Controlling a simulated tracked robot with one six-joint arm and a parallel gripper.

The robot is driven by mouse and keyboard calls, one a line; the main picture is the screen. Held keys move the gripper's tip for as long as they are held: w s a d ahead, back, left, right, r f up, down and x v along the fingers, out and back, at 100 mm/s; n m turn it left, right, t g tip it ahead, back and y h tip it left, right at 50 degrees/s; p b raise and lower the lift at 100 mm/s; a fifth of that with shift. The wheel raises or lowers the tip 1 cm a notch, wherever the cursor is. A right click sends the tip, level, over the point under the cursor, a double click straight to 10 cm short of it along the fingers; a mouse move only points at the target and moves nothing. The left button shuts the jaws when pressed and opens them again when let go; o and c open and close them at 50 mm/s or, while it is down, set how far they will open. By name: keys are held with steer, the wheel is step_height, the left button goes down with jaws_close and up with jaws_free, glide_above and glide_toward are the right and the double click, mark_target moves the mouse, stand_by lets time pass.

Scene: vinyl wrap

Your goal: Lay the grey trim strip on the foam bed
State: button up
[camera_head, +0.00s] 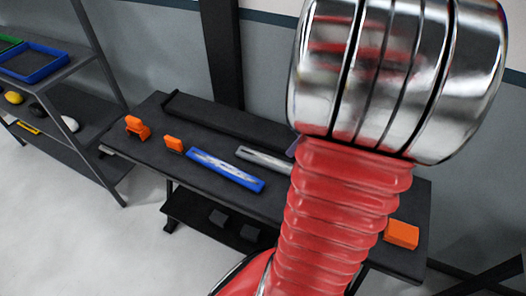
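A grey strip (265,160) lies on the dark workbench (155,118), and its right end runs close to my arm. This looks like the grey trim strip. A blue strip-like piece with a pale, marked top (225,170) lies in front of it to the left. A long dark raised bar (225,120) runs along the back of the bench. I cannot tell whether this bar is the foam bed. My arm, with red bellows and a chrome joint, covers the bench's right middle. My gripper is not in view.
Two orange clamp-like pieces (137,128) (174,144) stand on the bench's left part. An orange block (401,233) sits at its right end. A shelf rack (75,72) at the left holds a blue tray (34,62). Pale floor is clear at the lower left.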

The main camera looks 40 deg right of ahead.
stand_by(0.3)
glide_above(277, 163)
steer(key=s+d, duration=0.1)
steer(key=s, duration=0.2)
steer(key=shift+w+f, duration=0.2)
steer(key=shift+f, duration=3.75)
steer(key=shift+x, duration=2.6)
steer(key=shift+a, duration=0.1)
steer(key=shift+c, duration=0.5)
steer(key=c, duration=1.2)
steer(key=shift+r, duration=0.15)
